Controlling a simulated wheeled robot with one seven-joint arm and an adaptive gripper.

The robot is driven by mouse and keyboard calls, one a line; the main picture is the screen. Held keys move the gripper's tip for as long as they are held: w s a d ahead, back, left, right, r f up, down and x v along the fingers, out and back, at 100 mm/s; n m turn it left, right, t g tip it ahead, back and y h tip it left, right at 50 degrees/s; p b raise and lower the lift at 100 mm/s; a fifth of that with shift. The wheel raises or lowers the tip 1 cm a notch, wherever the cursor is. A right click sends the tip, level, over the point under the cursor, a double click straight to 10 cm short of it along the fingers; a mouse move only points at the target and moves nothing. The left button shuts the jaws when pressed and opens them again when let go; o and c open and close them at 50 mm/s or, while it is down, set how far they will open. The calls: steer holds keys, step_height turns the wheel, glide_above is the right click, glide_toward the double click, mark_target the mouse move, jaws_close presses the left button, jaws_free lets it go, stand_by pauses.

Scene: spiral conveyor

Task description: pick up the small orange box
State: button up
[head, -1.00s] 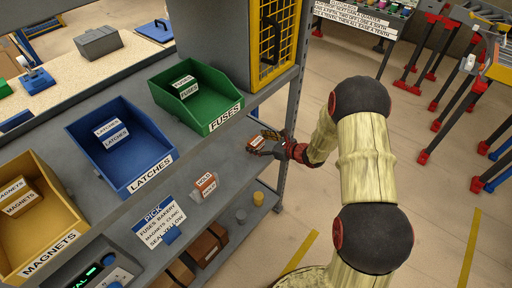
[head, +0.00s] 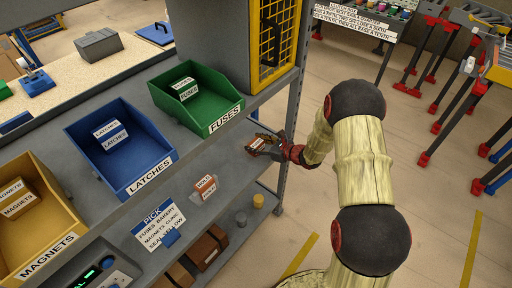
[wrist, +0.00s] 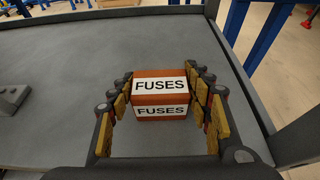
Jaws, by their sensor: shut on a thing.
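The small orange box (wrist: 160,95) has white labels reading FUSES. In the wrist view it sits between the two fingers of my gripper (wrist: 161,92), which press on its left and right sides. In the head view the box (head: 257,143) is small and partly covered by my gripper (head: 264,145), at the right end of the grey shelf. My gripper is shut on the box. I cannot tell whether the box still touches the shelf.
A green FUSES bin (head: 196,96), a blue LATCHES bin (head: 118,147) and a yellow MAGNETS bin (head: 38,222) stand left of my gripper. A yellow mesh cage (head: 273,40) and a shelf post (head: 284,140) are close by.

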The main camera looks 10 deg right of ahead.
steer(key=shift+c, duration=1.2)
